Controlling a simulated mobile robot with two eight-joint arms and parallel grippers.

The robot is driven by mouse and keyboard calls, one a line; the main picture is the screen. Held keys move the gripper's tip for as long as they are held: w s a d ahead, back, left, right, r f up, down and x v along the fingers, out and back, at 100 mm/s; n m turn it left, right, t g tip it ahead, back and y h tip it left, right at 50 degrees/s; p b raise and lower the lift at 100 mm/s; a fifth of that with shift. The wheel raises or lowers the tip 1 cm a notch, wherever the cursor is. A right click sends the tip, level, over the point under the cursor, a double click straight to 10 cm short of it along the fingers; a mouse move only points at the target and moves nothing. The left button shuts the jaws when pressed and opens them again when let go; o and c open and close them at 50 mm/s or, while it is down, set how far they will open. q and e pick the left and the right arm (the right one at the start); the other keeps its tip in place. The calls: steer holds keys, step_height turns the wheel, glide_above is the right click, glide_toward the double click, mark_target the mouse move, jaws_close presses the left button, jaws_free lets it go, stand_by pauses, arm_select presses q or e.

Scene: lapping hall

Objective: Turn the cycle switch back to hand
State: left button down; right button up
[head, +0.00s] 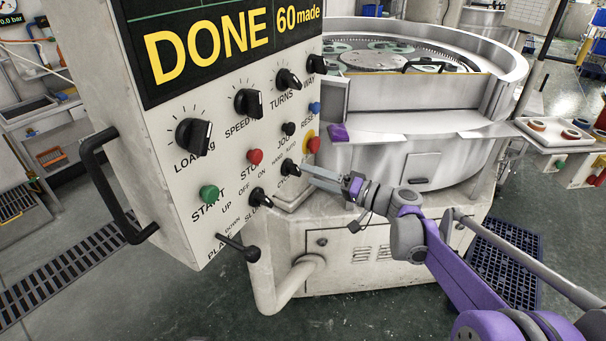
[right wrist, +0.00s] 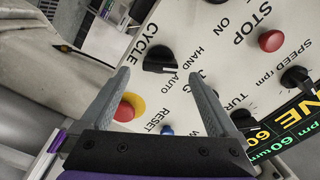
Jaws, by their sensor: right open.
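The cycle switch (head: 290,167) is a small black knob low on the right side of the pale control panel (head: 165,150). In the right wrist view the cycle switch (right wrist: 158,58) sits below its CYCLE label, with HAND and AUTO printed beside it. Its pale mark appears to lie on the AUTO side, but it is small. My right gripper (head: 310,172) is open and empty, just right of the switch. In the right wrist view its fingers (right wrist: 160,78) point at the panel on either side of the knob, with no clear contact. My left gripper is out of view.
A red stop button with yellow collar (head: 312,143) is close above the switch. The JOG knob (head: 288,129), slurry knob (head: 260,197) and red STOP button (head: 254,156) are also near. The round lapping machine (head: 400,150) stands behind; open floor lies below.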

steer(key=v, duration=0.6)
steer(key=shift+s+d+b, duration=0.25)
steer(key=shift+d+b, duration=0.05)
steer(key=s+a+f+g+h, duration=0.3)
steer(key=s+f+h, duration=0.45)
steer(key=s, duration=0.65)
steer(key=s+d+f+h, duration=0.4)
steer(key=s+d+f, duration=0.1)
steer(key=s, duration=0.3)
steer(key=s+d+f+h, duration=0.4)
steer(key=s+d+f, duration=0.1)
steer(key=s, duration=0.4)
steer(key=shift+d+f, duration=0.4)
steer(key=shift+f, duration=0.5)
